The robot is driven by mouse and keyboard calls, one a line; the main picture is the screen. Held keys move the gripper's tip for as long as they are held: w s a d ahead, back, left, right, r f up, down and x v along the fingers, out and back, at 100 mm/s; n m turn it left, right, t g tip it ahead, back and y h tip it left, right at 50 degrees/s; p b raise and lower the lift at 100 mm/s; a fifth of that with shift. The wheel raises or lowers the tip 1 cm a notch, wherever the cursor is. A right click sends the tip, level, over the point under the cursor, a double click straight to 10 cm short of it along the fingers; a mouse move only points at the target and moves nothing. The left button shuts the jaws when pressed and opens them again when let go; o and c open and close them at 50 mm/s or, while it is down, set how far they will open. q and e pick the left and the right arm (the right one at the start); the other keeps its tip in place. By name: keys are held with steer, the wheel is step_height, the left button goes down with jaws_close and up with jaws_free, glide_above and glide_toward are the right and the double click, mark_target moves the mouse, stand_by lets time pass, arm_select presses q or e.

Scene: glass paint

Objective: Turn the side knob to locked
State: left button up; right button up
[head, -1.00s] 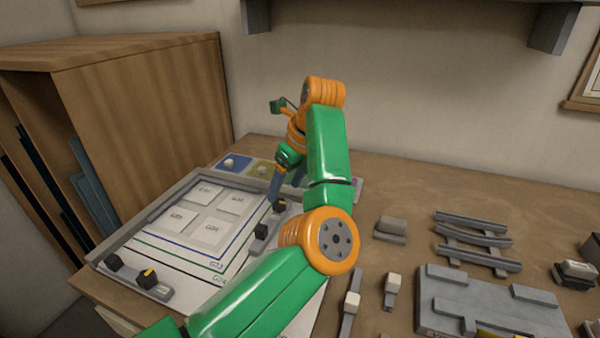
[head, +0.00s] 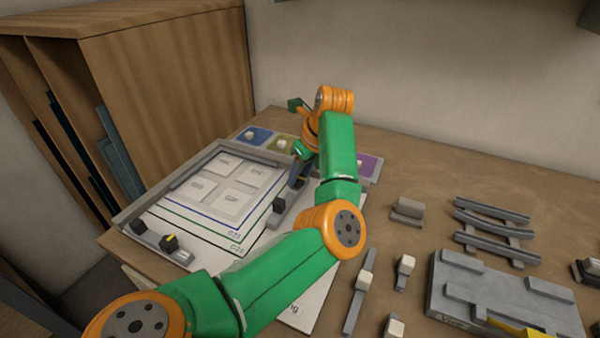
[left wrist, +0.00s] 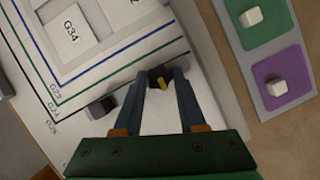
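The side knob (left wrist: 162,80) is a small dark knob with a yellow mark, at the far end of the right-hand rail of the framed board. My left gripper (left wrist: 160,74) has one finger on each side of it, pointing down at it, in the left wrist view. The fingers stand apart; I cannot tell whether they touch the knob. In the head view the left gripper (head: 299,180) is at this rail and largely hides the knob. A dark block (head: 278,205) sits nearer on the same rail; it also shows in the left wrist view (left wrist: 101,107). My right gripper is not in view.
The board's front rail carries a black block (head: 138,227) and another yellow-marked black knob (head: 170,242). Colored pads with pale knobs, one purple (head: 367,165), lie behind the board. Grey rails (head: 490,232) and a grey fixture (head: 480,290) stand to the right. A wooden cabinet (head: 170,80) is at left.

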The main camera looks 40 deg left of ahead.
arm_select(q)
jaws_close()
steer(key=shift+f+m+t+b, duration=0.2)
steer(key=shift+m+t+b, duration=0.1)
steer(key=shift+m+b, duration=0.45)
steer(key=shift+s+f+m+t+h+b, duration=0.1)
steer(key=shift+m+t+h+b, duration=0.25)
steer(key=shift+m+b, duration=0.8)
steer(key=m+t+b, duration=0.1)
steer(key=m+b, duration=0.1)
steer(key=m+t+h+b, duration=0.1)
steer(key=m+b, duration=0.1)
steer(key=m, duration=0.1)
steer(key=shift+s+a, duration=0.1)
steer(key=shift+a, duration=0.05)
steer(key=m+h+b, duration=0.1)
steer(key=m, duration=0.1)
steer(key=m+b, duration=0.1)
steer(key=m, duration=0.2)
steer(key=shift+s+a+r+t+h, duration=0.1)
steer(key=shift+r+t+h, duration=0.1)
steer(key=shift+t+h, duration=0.15)
steer(key=shift+a+r+m+h+b, duration=0.1)
steer(key=shift+m+h+b, duration=0.6)
steer(key=shift+m, duration=1.3)
